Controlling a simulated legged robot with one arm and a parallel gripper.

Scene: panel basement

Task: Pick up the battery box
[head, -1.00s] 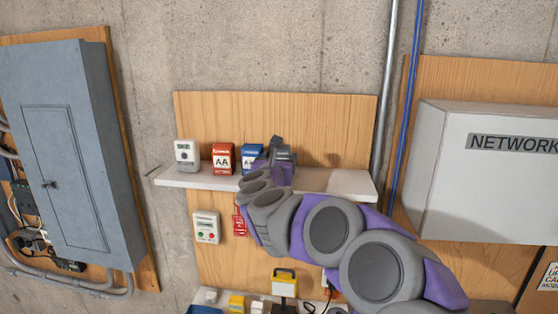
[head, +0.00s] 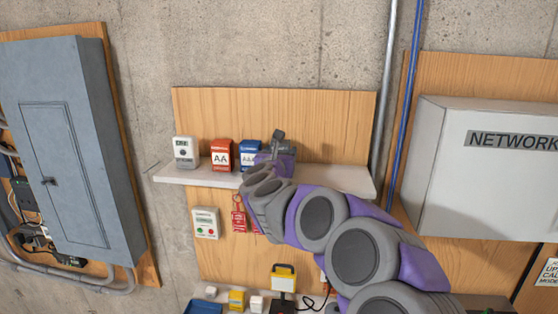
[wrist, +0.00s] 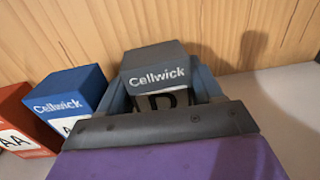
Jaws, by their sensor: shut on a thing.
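A dark grey battery box (wrist: 155,70) marked "Cellwick" with a large "D" sits between the jaws of my gripper (wrist: 162,88) in the wrist view. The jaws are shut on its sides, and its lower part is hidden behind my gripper. In the head view my gripper (head: 278,150) is at the wall shelf (head: 335,180), right of the blue box. I cannot tell whether the held box is clear of the shelf. A blue Cellwick box (head: 250,153) and a red AA box (head: 221,155) stand to the left; the blue one also shows in the wrist view (wrist: 72,95).
A white device (head: 184,152) stands at the shelf's left end. A meter (head: 205,223) and red tags (head: 238,215) hang below. The wooden backboard (head: 330,115) is close behind. The shelf's right part looks clear. A grey network cabinet (head: 480,180) is at right.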

